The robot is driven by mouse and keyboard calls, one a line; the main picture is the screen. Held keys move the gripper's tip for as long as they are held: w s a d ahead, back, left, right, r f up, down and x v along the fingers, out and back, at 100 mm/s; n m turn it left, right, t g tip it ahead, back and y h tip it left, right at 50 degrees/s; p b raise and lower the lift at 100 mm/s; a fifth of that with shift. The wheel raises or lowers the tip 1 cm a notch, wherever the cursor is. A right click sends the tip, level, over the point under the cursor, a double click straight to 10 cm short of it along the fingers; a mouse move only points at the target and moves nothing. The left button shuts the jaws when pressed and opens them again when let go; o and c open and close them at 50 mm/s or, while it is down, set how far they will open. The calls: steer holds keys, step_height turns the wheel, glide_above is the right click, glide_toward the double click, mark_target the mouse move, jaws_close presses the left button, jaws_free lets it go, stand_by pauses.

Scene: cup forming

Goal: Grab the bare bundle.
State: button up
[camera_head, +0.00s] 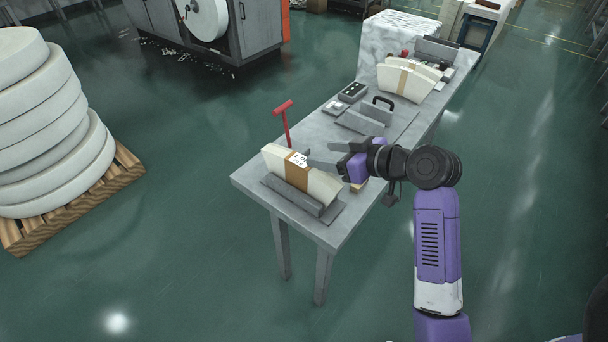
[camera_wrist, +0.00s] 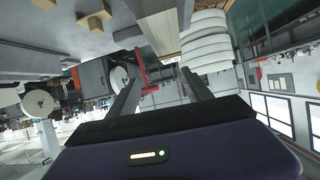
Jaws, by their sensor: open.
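A cream curved bundle (camera_head: 322,185) with a brown band and white label (camera_head: 299,159) stands in a grey holder (camera_head: 292,195) at the table's near end. Cream curved bundles (camera_head: 398,82) stand at the far end; a brown band shows there, but no label that I can make out. I cannot tell which bundle counts as bare. My gripper (camera_head: 322,155) is open, pointing left, just behind and right of the labelled bundle, apparently above the table. In the wrist view, its fingers are spread, with nothing held between them (camera_wrist: 161,74).
A red T-handled tool (camera_head: 285,120) stands beyond the labelled bundle. A black-handled grey block (camera_head: 365,121) and a dark box (camera_head: 352,92) lie mid-table (camera_head: 318,120). A white block (camera_head: 395,35) adjoins the far end. Stacked white rolls (camera_head: 50,125) stand left; open floor lies between.

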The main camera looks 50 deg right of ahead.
mark_target(302, 161)
steer(key=shift+s+a+f+n+g+y, duration=0.15)
steer(key=shift+a+f+n+g+y, duration=0.15)
steer(key=shift+a+f+n, duration=0.3)
steer(key=shift+a+p+x, duration=0.2)
steer(key=shift+p+x, duration=0.05)
steer(key=shift+x, duration=1.65)
steer(key=shift+a+p+x, duration=0.2)
steer(key=shift+x, duration=1.65)
jaws_close()
steer(key=shift+r, duration=0.1)
